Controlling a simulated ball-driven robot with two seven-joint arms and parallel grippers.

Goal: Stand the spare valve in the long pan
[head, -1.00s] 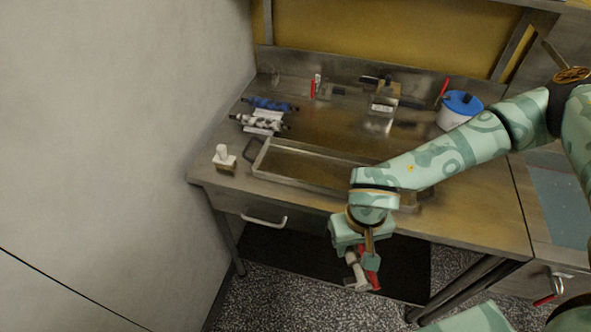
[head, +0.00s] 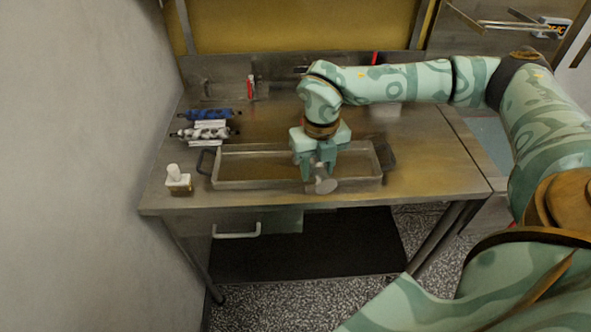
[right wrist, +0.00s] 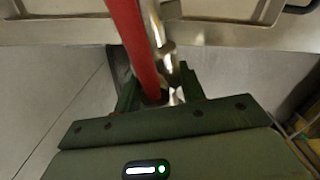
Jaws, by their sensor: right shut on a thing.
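The long pan (head: 232,184) is a shallow metal tray with dark end handles, lying near the front of the steel table. My right gripper (head: 321,168) points down at the pan's front side, right of its middle. It is shut on the spare valve (head: 325,185), whose grey metal end shows below the fingers. In the right wrist view the valve's silver body (right wrist: 160,40) and red handle (right wrist: 135,35) rise from between the fingers (right wrist: 158,95). Whether the valve touches the pan is not clear. My left gripper is not in view.
A small white-topped block (head: 178,181) stands left of the pan. A red-handled item (head: 251,88) stands at the back. The table right of the pan (head: 435,160) is clear.

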